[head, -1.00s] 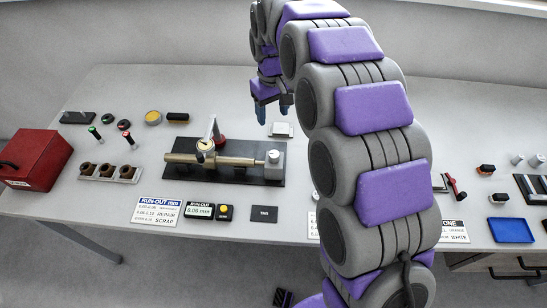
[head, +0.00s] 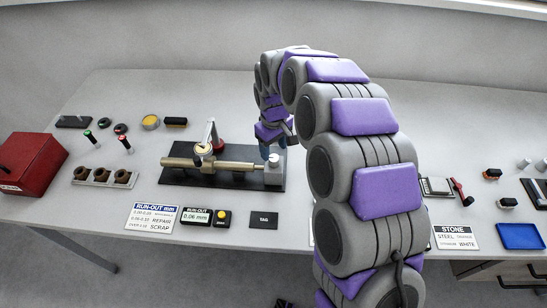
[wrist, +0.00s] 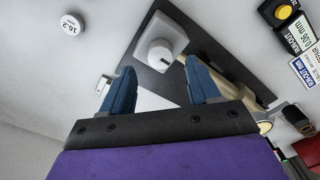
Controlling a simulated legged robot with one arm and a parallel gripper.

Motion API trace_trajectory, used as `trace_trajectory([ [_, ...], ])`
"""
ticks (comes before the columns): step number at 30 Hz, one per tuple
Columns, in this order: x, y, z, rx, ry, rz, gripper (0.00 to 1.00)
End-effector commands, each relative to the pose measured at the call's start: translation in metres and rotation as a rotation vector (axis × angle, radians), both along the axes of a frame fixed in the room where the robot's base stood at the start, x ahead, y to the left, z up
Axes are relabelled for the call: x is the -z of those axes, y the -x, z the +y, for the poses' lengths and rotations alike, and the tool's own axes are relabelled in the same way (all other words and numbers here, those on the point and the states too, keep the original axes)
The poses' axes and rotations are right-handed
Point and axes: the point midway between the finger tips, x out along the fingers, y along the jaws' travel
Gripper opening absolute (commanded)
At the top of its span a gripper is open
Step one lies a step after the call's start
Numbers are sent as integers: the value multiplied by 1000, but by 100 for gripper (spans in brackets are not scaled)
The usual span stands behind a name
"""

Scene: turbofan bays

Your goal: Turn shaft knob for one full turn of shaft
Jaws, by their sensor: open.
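The brass shaft (head: 220,163) lies level on a black base plate (head: 225,181), with a dial gauge (head: 203,149) above it. A white knob (head: 273,160) with a dark mark sits on the pale block at the shaft's right end. In the wrist view the knob (wrist: 160,53) shows just beyond my fingertips, roughly between them in the picture. My gripper (wrist: 162,80) is open and empty, its two blue fingers apart. In the head view my gripper (head: 269,151) hangs just behind the knob; my arm partly hides the fingers. I cannot tell whether they touch anything.
A run-out readout (head: 197,217) shows 0.06 mm beside a yellow button (head: 221,217). A limits card (head: 152,218) and a tag plate (head: 264,220) lie in front. A red box (head: 30,160) stands far left. A blue tray (head: 521,236) lies at right.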

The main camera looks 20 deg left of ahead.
Motion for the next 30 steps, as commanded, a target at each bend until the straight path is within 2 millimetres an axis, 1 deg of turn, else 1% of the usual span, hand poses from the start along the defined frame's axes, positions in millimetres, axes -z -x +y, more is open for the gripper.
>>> trace_trajectory([
  [1, 11, 1, 0, 0, 2, 3, 61],
  [3, 21, 1, 0, 0, 1, 3, 61],
  [6, 33, 0, 0, 0, 1, 1, 61],
  [9, 40, 1, 0, 0, 2, 1, 61],
  [13, 44, 1, 0, 0, 2, 1, 61],
  [20, 44, 1, 0, 0, 1, 1, 61],
  [30, 44, 0, 0, 0, 1, 1, 30],
])
